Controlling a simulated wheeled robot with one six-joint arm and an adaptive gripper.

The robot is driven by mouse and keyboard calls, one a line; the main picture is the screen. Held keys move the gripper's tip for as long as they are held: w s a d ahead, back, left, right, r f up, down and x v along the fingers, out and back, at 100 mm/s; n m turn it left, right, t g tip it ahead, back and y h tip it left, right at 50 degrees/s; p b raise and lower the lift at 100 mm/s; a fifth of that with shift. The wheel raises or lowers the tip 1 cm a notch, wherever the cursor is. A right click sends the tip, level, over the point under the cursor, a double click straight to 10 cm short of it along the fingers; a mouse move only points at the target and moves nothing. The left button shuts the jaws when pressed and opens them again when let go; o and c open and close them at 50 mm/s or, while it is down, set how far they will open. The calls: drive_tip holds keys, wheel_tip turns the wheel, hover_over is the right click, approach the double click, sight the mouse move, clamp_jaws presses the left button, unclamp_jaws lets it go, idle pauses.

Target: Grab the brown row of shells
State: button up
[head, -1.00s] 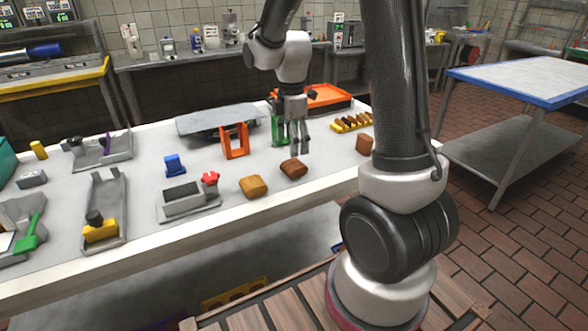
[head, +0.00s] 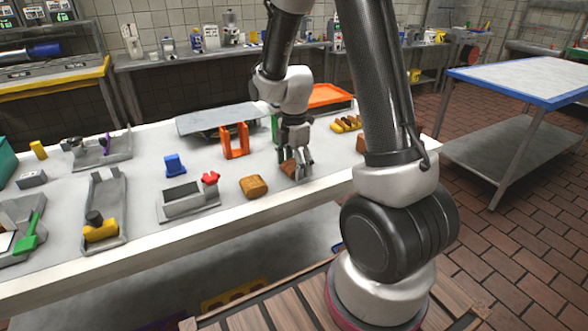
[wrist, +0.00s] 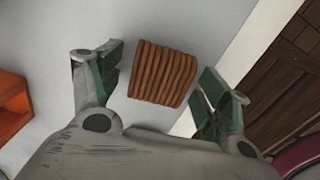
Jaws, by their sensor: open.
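The brown row of shells (wrist: 162,74) is a ribbed block lying on the white table near its front edge. In the wrist view it lies between the two green-padded fingers of my gripper (wrist: 162,82), with a gap on each side. In the head view my gripper (head: 296,172) points down over the brown row (head: 286,168), which is partly hidden behind the fingers. The gripper is open and does not hold it.
A golden-tan row (head: 254,187) lies just left of my gripper. An orange frame (head: 235,141) stands behind it. A grey holder with a red knob (head: 210,178) is further left. The table's front edge (head: 240,221) is close by.

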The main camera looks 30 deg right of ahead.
drive_tip(key=c, duration=1.1)
drive_tip(key=shift+r, duration=0.15)
